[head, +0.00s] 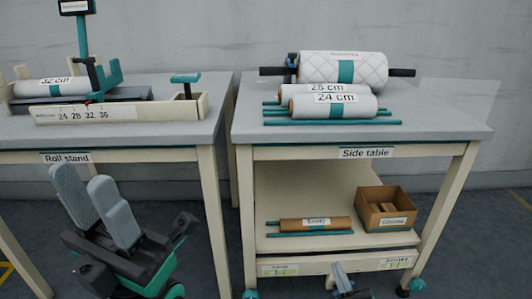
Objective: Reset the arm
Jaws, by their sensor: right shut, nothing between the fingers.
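My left gripper (80,176) is in front of the roll stand table (90,133), below its top. Its two grey fingers point up and overlap in this view, so the gap between them cannot be judged. My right gripper (340,272) shows only partly at the bottom edge, in front of the side table (360,136). It is shut and empty. Neither gripper touches a roll.
A 32 cm roll (42,87) lies on the roll stand (120,110). A large quilted roll (318,67), a 28 cm roll (326,88) and a 24 cm roll (332,106) lie on the side table. A brown roll (330,223) and a cardboard box (388,204) sit on its lower shelf.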

